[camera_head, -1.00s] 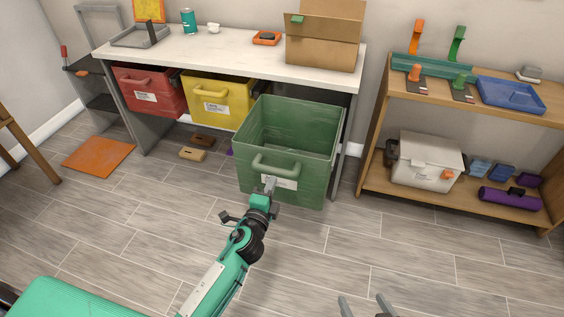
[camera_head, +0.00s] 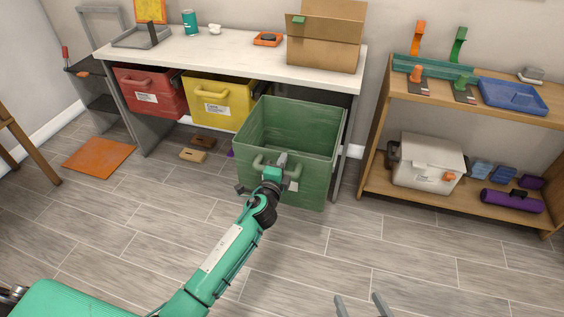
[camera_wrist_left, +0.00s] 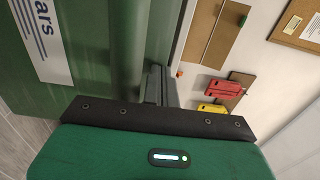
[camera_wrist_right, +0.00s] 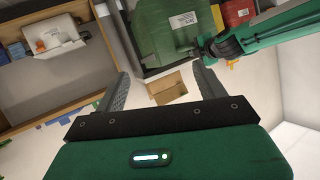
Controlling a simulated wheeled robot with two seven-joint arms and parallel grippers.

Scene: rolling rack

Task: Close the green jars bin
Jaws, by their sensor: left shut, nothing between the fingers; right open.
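The green jars bin (camera_head: 318,178) stands pulled out from under the workbench, its open top showing. Its front has a handle (camera_head: 296,172) and a white label, partly covered by my left arm. My left gripper (camera_head: 281,160) is shut and empty at the bin's front, level with the handle; I cannot tell if it touches. In the left wrist view the shut fingers (camera_wrist_left: 156,85) lie close to the green bin wall (camera_wrist_left: 110,45), with the label's "ars" at upper left. My right gripper (camera_head: 362,303) is open and empty at the bottom of the head view, away from the bin.
A red bin (camera_head: 150,95) and a yellow bin (camera_head: 215,105) sit under the white workbench (camera_head: 225,55), left of the green one. Wooden blocks (camera_head: 195,152) lie on the floor nearby. A wooden shelf (camera_head: 375,185) stands at right. The floor in front is clear.

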